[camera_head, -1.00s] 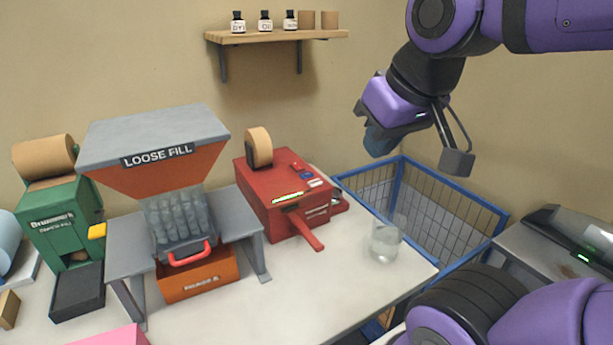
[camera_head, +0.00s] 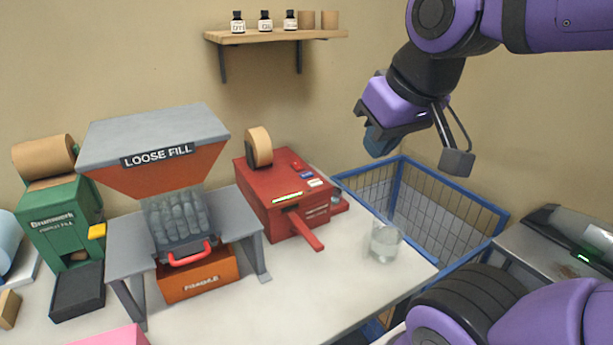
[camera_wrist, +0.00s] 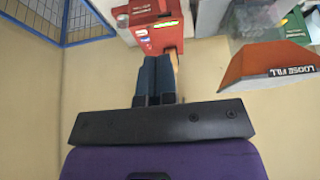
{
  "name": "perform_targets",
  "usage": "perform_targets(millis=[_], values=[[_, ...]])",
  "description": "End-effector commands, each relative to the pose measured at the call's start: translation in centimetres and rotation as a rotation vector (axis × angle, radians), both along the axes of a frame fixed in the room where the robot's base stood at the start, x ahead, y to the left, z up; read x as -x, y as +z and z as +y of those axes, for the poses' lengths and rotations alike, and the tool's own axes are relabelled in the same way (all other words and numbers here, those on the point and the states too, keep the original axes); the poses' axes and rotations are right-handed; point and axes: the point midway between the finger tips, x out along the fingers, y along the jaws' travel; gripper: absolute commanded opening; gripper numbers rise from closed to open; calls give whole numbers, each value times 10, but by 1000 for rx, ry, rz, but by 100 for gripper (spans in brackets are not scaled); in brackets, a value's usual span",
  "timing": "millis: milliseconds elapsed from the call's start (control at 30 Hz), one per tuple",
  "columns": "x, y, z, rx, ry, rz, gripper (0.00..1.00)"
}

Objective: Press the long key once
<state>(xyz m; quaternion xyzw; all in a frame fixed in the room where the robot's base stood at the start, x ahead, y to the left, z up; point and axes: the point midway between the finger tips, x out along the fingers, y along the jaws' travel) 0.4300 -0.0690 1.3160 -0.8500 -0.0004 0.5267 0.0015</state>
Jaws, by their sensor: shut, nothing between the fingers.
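A red tape dispenser (camera_head: 285,205) stands at the back of the white table, with a brown roll on top, a lit green strip and a red lever (camera_head: 307,232) at its front. On its top sit small keys: a red one (camera_head: 296,166), a blue one (camera_head: 305,175) and a white one (camera_head: 315,183). I cannot tell which is the long key. My gripper (camera_head: 378,148) is shut and empty, in the air to the right of and above the dispenser. In the wrist view its shut fingers (camera_wrist: 155,72) point toward the dispenser (camera_wrist: 155,35), apart from it.
A clear glass (camera_head: 385,243) stands right of the dispenser. A blue wire basket (camera_head: 450,185) is beyond the table's right edge. The loose-fill hopper (camera_head: 155,140) stands left, with an orange box (camera_head: 197,275) beneath. A shelf (camera_head: 275,37) with bottles hangs above.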

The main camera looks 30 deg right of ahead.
Motion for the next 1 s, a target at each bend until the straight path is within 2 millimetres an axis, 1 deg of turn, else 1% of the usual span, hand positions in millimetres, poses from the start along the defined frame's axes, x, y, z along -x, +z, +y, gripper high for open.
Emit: perform_targets(millis=[333, 467, 567, 667, 867, 1000], values=[[0, 0, 0, 0, 0, 0, 0], [-8, 0, 1, 3, -9, -1, 0], [-23, 0, 3, 9, -26, -5, 0], [-45, -2, 4, 16, -47, -11, 0], [-96, -11, 6, 16, -89, -29, 0], [-131, -21, 4, 3, -119, -42, 0]])
